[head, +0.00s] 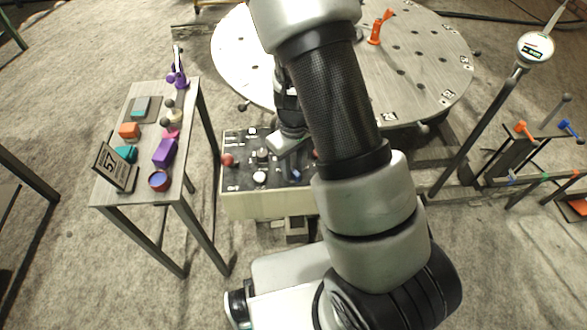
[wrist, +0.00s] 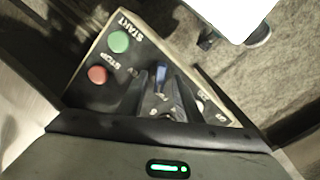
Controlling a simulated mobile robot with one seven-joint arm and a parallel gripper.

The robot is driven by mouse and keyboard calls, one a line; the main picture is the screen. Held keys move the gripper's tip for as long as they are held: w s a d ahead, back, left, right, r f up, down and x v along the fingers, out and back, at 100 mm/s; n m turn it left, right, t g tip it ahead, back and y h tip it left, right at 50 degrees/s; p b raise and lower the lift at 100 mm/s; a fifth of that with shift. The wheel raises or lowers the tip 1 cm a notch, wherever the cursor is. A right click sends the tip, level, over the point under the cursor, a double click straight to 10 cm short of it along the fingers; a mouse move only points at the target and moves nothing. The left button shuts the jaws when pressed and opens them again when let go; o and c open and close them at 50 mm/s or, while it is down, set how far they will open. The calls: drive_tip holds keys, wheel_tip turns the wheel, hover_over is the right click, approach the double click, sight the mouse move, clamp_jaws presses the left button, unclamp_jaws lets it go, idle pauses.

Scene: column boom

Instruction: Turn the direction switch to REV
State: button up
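The direction switch has a blue handle (wrist: 161,77) on the dark control panel (wrist: 128,72). In the wrist view it shows between the tips of my gripper (wrist: 162,80). The dark fingers look apart, with a narrow gap around the handle; contact is not clear. Part of a label shows left of the handle, but I cannot read the switch's setting with certainty. In the head view the panel (head: 240,178) is partly hidden by my arm, and a small blue piece (head: 296,175) shows near my gripper.
A green START button (wrist: 119,42) and a red STOP button (wrist: 97,75) sit close by on the panel. A red knob (head: 227,160) is at the panel's left. A side table (head: 113,191) with small items stands left; a round perforated plate (head: 425,60) lies behind.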

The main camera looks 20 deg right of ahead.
drive_tip(key=shift+f, duration=0.25)
clamp_jaws()
